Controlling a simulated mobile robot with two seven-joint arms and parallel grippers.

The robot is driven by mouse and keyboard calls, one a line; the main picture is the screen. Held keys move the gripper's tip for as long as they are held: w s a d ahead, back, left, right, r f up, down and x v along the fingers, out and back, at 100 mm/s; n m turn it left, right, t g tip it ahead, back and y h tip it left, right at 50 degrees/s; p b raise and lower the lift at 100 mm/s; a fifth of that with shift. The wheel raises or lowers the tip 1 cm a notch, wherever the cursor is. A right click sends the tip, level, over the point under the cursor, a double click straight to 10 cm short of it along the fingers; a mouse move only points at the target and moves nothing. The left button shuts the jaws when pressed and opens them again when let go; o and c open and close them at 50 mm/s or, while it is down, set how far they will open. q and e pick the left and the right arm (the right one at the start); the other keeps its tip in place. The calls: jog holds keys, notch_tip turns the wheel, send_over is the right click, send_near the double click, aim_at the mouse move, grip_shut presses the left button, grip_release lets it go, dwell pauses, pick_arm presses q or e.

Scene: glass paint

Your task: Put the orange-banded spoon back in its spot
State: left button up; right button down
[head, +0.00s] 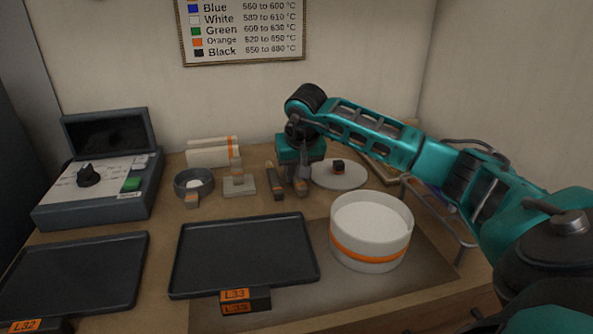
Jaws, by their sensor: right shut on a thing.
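My right gripper (298,180) reaches in from the right and points down at the back middle of the table, left of the white plate. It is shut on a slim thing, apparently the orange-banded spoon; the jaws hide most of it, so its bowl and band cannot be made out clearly. A dark slanted piece with an orange mark (276,184) stands just left of the jaws. A pale stand with an orange mark (238,183) is further left. I cannot tell which place is the spoon's spot. My left gripper is not in view.
A dark bowl (207,184) with white contents stands left of the stand. The white plate (352,183) holds a small dark block. A white tub with an orange band (371,218) stands in front. Dark trays (245,252) fill the front. A control box (98,190) is at left.

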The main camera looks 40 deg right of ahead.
jog(key=shift+f, duration=0.15)
jog(key=c, duration=0.9)
grip_release()
jog(key=p+v, duration=0.1)
jog(key=v, duration=1.2)
jog(key=shift+s+f, duration=0.1)
jog(key=shift+f, duration=0.05)
